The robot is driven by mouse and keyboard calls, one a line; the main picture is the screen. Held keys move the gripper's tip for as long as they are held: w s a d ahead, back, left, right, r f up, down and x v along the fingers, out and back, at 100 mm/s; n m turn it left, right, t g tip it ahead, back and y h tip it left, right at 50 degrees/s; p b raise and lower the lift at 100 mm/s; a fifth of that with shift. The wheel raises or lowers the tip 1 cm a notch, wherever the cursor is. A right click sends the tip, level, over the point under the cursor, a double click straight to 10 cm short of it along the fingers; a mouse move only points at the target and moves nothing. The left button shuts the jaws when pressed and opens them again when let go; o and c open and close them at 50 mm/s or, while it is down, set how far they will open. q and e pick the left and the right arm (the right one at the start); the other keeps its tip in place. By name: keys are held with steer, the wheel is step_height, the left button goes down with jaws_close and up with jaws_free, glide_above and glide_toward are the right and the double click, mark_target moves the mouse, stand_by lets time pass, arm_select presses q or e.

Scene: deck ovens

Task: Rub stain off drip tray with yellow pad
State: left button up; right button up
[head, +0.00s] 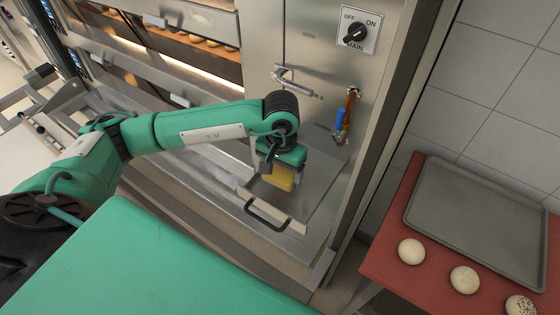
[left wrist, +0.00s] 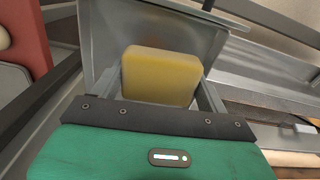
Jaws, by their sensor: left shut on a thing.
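My left gripper (head: 273,172) is shut on the yellow pad (head: 279,178) at the drip tray. The pad also shows between the two fingers in the left wrist view (left wrist: 161,76). The grey metal drip tray (head: 314,184) lies at the foot of the oven, with a dark handle (head: 267,221) on its front. The pad is low over the tray; I cannot tell whether it touches it. My right gripper is not in view.
A steel oven front with a main switch (head: 356,33), a metal lever (head: 292,79) and a blue-handled valve (head: 339,120) rises behind the tray. At right, a red table (head: 388,259) holds a grey baking tray (head: 415,216) and several buns (head: 411,251).

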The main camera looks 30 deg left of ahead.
mark_target(281, 170)
arm_select(q)
step_height(281, 170, up, 2)
steer(key=shift+w+a+r+p, duration=0.1)
steer(key=shift+r+p, duration=0.15)
steer(key=shift+p, duration=0.05)
steer(key=shift+r, duration=0.35)
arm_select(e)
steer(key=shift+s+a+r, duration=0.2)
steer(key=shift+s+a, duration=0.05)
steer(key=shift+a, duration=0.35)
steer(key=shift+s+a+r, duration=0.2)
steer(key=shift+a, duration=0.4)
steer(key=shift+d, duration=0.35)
